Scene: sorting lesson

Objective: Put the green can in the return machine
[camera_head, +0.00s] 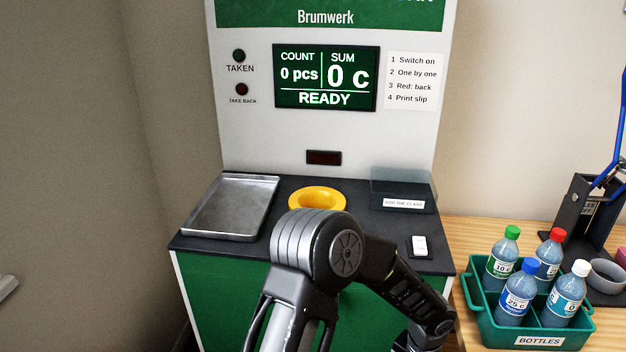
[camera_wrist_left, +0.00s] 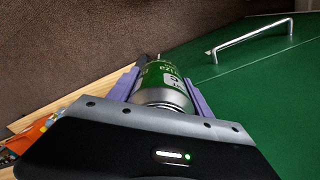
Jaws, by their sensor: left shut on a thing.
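The green can (camera_wrist_left: 158,76) is in the left wrist view, between the purple fingers of my left gripper (camera_wrist_left: 161,84), which is shut on it. Its silver end faces the camera. The return machine (camera_head: 270,135) stands in the middle of the head view, with a lit display (camera_head: 326,77) reading 0 pcs, 0 c and READY. Its yellow ring-shaped opening (camera_head: 317,193) is in the dark top, partly hidden by my arm's joint. The can and the left gripper's fingers do not show in the head view. My right gripper is in neither view.
A metal tray (camera_head: 232,206) lies left of the yellow ring. A clear box (camera_head: 403,188) and a white switch (camera_head: 420,245) are at the right. A green bottle crate (camera_head: 490,333) stands on the wooden table. A green panel with a metal handle (camera_wrist_left: 250,38) is close to the can.

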